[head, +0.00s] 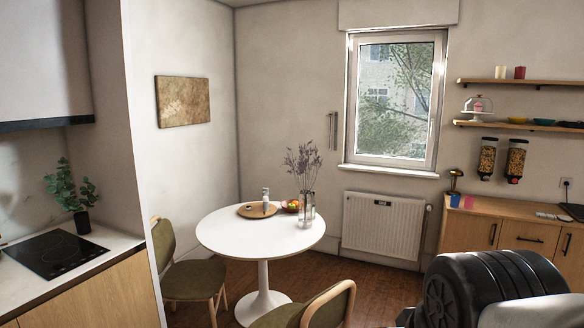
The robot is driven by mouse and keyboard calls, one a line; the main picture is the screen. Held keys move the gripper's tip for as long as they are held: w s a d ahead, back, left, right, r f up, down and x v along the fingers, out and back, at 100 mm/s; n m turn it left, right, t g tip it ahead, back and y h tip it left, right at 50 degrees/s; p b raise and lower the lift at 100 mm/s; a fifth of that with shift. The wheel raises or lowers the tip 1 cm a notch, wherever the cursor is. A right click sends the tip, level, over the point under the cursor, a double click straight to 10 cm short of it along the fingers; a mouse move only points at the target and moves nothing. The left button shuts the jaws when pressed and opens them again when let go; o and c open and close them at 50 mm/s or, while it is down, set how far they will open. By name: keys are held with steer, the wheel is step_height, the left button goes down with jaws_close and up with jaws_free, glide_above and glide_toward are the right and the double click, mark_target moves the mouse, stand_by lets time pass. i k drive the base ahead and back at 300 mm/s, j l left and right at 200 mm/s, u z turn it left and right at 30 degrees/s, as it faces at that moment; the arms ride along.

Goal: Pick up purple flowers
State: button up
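The purple flowers (302,163) are a spray of thin, greyish-purple stems. They stand upright in a clear glass vase (306,212) on the right part of the round white table (225,239), near its far edge. Part of my arm shows large at the lower right of the head view, far in front of the table and apart from the flowers. My gripper's fingers are not visible in this view.
A wooden tray (249,211) with a bottle and a bowl of fruit (291,205) stand left of the vase. Chairs stand at the table's left (188,262) and front (318,308). A radiator (384,226) is behind. A counter (40,287) lies left, a cabinet (472,231) right.

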mark_target(305, 162)
steer(key=i+l+z, duration=1.2)
steer(key=i+z, duration=0.35)
steer(key=i, duration=0.2)
steer(key=i+u, duration=0.35)
steer(key=i, duration=0.35)
steer(key=i+l+u, duration=0.2)
steer(key=i+u, duration=0.2)
steer(key=i, duration=0.3)
steer(key=i+j+u, duration=0.1)
steer(key=i+u, duration=0.7)
steer(key=i+l+u, duration=0.25)
steer(key=i+u, duration=0.4)
steer(key=u, duration=0.2)
steer(key=i+l+u, duration=0.15)
steer(key=i+u, duration=0.15)
steer(key=u, duration=0.2)
steer(key=i+l+u, duration=0.2)
steer(key=u, duration=0.25)
steer(key=i+l+u, duration=0.2)
steer(key=u, duration=0.15)
steer(key=i+l+u, duration=0.2)
steer(key=u, duration=0.15)
steer(key=i+l+u, duration=0.15)
steer(key=l+u, duration=0.2)
steer(key=i+l+u, duration=0.35)
steer(key=i+l, duration=0.35)
steer(key=l, duration=0.1)
